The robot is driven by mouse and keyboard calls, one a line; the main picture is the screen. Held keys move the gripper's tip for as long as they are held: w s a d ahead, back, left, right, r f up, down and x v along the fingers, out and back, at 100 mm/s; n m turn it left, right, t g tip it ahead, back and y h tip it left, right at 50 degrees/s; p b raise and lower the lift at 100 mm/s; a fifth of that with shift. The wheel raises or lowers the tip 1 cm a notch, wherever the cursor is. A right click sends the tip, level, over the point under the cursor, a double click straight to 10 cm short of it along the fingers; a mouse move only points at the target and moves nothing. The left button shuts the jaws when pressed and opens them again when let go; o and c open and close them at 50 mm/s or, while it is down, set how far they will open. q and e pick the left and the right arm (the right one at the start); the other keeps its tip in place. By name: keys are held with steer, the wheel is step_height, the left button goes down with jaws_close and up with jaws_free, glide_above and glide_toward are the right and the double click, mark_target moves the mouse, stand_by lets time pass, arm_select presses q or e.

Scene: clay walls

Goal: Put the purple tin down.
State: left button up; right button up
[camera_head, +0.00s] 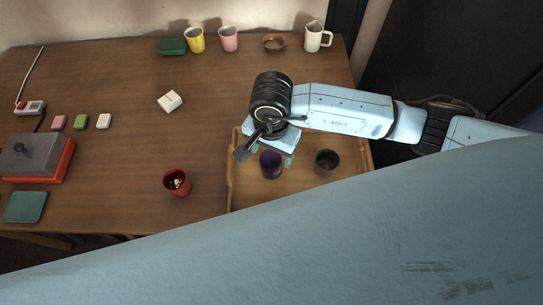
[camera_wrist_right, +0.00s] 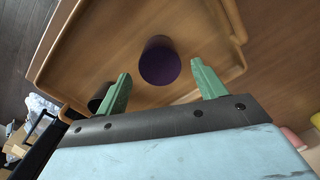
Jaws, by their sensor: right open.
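The purple tin (camera_head: 270,164) stands upright in the wooden tray (camera_head: 232,185). In the right wrist view the tin (camera_wrist_right: 160,64) lies between the two green fingers, with a gap on each side. My right gripper (camera_head: 271,155) is open and empty, above and close to the tin; the tray (camera_wrist_right: 190,97) shows below it. I cannot tell how far the fingertips are above the tin's rim. My left gripper is not in view.
A dark grey cup (camera_head: 327,163) stands in the tray to the right of the tin. A red cup (camera_head: 176,182) with small bits inside stands left of the tray. Several cups, including a yellow one (camera_head: 195,40), line the back. The table's middle is mostly clear.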

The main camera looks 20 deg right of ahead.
step_height(320, 180, up, 6)
steer(key=shift+r, duration=0.2)
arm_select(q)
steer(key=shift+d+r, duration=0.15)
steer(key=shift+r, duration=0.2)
arm_select(e)
steer(key=shift+r, duration=0.5)
